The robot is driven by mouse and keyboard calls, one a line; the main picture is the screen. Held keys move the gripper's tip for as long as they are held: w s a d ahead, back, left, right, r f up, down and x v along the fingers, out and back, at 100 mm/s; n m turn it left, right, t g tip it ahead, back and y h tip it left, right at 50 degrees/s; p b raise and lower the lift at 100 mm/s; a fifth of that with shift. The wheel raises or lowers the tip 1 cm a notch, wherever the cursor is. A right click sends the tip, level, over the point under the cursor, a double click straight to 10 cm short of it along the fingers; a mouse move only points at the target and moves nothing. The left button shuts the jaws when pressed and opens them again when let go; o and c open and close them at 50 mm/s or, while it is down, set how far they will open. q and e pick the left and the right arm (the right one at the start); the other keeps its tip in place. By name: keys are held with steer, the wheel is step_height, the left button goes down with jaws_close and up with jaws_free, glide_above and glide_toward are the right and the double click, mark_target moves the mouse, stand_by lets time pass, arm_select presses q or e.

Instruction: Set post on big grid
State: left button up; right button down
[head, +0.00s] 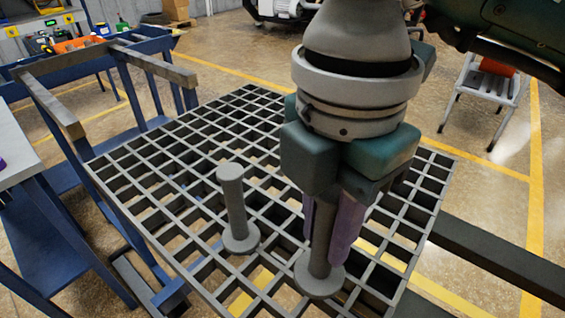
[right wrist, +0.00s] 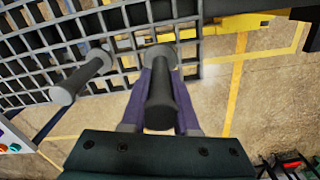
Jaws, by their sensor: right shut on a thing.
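The big grid (head: 150,203) is a flat grey lattice with square openings, and it fills the middle of the head view. It also shows in the right wrist view (right wrist: 28,64). My right gripper (head: 325,240) points down over the grid's near right part, its purple fingers shut on a grey post (head: 319,278). The held post is upright, with its round base at or just above the grid bars; I cannot tell whether it touches. It also shows between the fingers in the right wrist view (right wrist: 160,103). My left gripper is in neither view.
A second grey post (head: 234,207) stands upright on the grid, left of the held one, with a clear gap. A blue frame with grey bars (head: 150,65) is at the left. A dark beam (head: 500,258) runs out at the right. The grid's far part is bare.

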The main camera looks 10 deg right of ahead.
mark_target(321, 260)
steer(key=shift+w+f, duration=0.1)
steer(key=shift+f, duration=2.55)
steer(key=shift+f, duration=0.1)
steer(key=shift+f, duration=0.15)
steer(key=c, duration=0.7)
jaws_free()
steer(key=shift+o, duration=0.2)
